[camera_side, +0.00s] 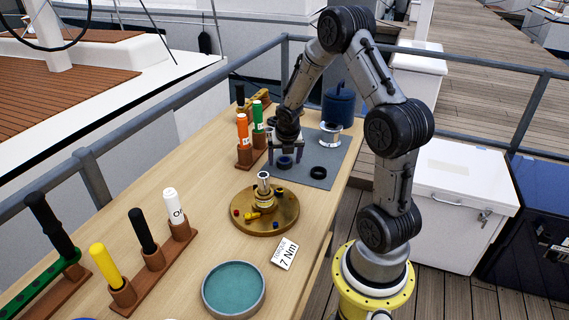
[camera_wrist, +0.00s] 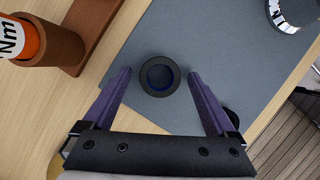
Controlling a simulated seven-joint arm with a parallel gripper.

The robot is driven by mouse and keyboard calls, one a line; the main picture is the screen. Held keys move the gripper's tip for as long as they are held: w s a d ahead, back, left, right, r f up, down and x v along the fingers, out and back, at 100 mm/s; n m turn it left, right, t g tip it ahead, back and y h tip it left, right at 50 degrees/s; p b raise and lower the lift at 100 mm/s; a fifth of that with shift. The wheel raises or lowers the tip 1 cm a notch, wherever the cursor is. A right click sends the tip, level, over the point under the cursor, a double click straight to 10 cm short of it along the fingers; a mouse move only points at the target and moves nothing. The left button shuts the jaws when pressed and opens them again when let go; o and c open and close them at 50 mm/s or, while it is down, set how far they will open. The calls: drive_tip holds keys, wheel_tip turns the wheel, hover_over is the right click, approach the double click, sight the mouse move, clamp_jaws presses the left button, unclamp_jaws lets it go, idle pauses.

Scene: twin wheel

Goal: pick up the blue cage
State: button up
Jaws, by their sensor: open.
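The blue cage appears to be the small dark ring with a blue inside (camera_wrist: 160,92), lying flat on the grey mat. In the side view the ring looks dark blue (camera_side: 284,166), below my gripper (camera_side: 286,154). In the wrist view my gripper (camera_wrist: 159,74) is open, with its two purple fingers apart on the left and right of the ring. Neither finger clearly touches it, and how far the fingertips are above the mat is hard to tell.
A black ring (camera_side: 319,172) lies right of the blue one on the grey mat (camera_side: 318,184); a silver spool (camera_side: 330,137) stands behind. Orange- and green-handled tools (camera_side: 243,132) stand left in a wooden holder. A brass wheel hub (camera_side: 250,222) and teal dish (camera_side: 233,290) are nearer.

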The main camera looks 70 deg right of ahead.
drive_tip(key=shift+r, duration=0.1)
clamp_jaws()
idle(0.3)
drive_tip(key=shift+r, duration=0.1)
